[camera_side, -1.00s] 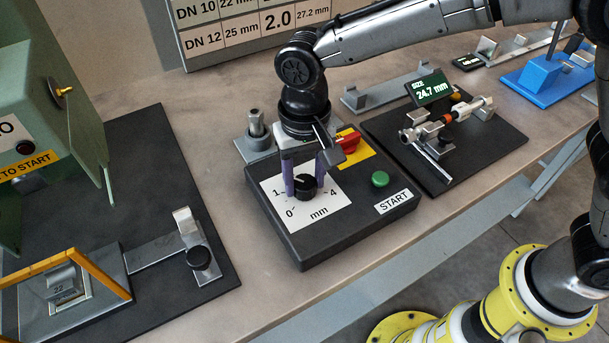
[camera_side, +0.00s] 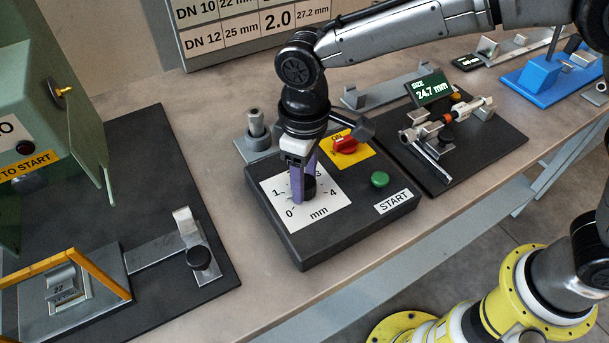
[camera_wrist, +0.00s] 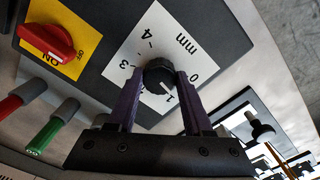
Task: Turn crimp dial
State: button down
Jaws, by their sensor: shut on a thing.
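The crimp dial (camera_side: 309,188) is a black knob on a white scale plate (camera_side: 291,220) marked 0 to 4 mm, on the dark control box (camera_side: 330,244). It also shows in the wrist view (camera_wrist: 158,74). My gripper (camera_side: 303,190), with purple fingers, points down at the dial and is shut on it, one finger on each side. In the wrist view my gripper (camera_wrist: 161,80) has both fingertips against the knob. The exact setting of the dial is hard to read; part of the scale is hidden behind the fingers in the side view.
On the same box are a red rotary switch (camera_side: 345,144) on a yellow plate, a green button (camera_side: 380,179) and a START label (camera_side: 394,202). A display (camera_side: 430,90) reading 24.7 mm stands behind right. A green machine (camera_side: 45,130) is at left.

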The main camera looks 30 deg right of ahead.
jog(key=shift+r+n, duration=0.1)
jog(key=shift+n, duration=0.5)
jog(key=shift+c, duration=1.5)
grip_release()
notch_tip(320, 180, up, 14)
jog(key=shift+d, duration=0.1)
